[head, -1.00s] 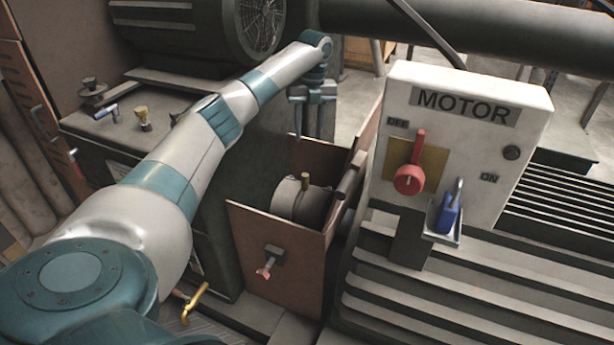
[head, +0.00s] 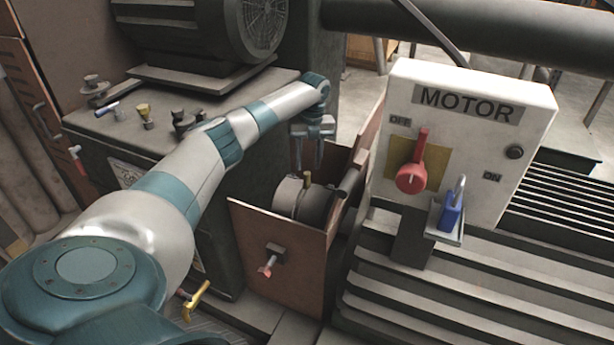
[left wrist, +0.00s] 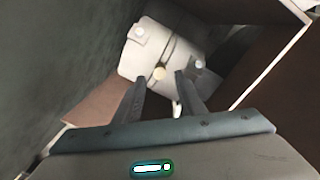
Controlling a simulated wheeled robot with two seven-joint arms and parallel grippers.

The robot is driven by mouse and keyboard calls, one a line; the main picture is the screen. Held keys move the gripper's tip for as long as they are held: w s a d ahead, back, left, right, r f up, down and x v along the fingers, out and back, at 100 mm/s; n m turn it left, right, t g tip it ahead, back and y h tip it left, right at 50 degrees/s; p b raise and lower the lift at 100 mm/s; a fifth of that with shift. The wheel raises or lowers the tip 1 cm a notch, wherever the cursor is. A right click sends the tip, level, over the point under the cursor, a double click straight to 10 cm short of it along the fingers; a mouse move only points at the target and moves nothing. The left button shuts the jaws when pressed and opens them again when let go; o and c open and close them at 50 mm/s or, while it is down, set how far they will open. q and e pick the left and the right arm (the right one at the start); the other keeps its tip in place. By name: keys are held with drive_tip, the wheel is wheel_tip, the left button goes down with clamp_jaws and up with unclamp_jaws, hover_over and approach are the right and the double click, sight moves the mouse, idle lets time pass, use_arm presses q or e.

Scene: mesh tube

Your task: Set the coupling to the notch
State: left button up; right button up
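The coupling (head: 292,196) is a pale grey drum with a small brass peg (head: 307,178) on top, inside a brown open-topped guard (head: 268,245). My left gripper (head: 310,168) points down just above the coupling. Its fingers are apart and empty, and in the left wrist view the fingertips (left wrist: 160,77) lie either side of the knob, with no contact visible. I cannot make out the notch clearly. My right gripper is not in view.
Guard walls stand close around the coupling. A dark cabinet (head: 215,250) stands left, below my arm. A red-tipped handle (head: 268,265) sticks out of the guard's front.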

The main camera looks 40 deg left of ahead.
sight(307, 173)
use_arm(q)
drive_tip(key=shift+s+a+f, duration=0.1)
drive_tip(key=shift+f, duration=1.45)
drive_tip(key=shift+s+a+f, duration=0.1)
drive_tip(key=shift+f, duration=1.4)
drive_tip(key=shift+c, duration=0.3)
clamp_jaws()
